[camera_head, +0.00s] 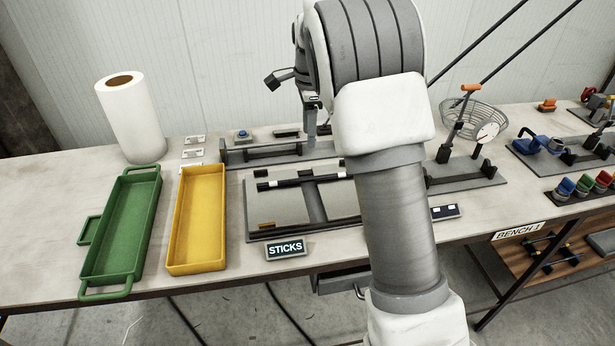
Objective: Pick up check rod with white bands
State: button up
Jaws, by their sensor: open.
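A dark rod with pale bands (297,181) lies across the upper part of a grey panel (285,210), behind the SICKS-style label reading "STICKS" (286,250). A short dark and white end (262,173) shows just behind it; whether this is a second rod I cannot tell. My arm hides the right side of the panel and what lies there. My gripper (311,122) is partly hidden by my arm and points down above and behind the panel, apart from the rod. It is open, with nothing seen in it.
A green tray (84,262) and a yellow tray (172,258) stand empty at left, beside a white paper roll (132,120). A grey fixture (236,157) stands behind the panel. A wire basket (487,120) and blue clamp (538,143) are at right.

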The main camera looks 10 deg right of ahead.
aim_at(309, 178)
jog(key=f, duration=0.4)
jog(key=w+f, duration=0.1)
jog(key=f, duration=0.9)
jog(key=shift+w+d+f, duration=0.1)
jog(key=shift+w+f, duration=0.05)
jog(key=shift+f, duration=0.1)
jog(key=shift+c, duration=0.2)
grip_shut()
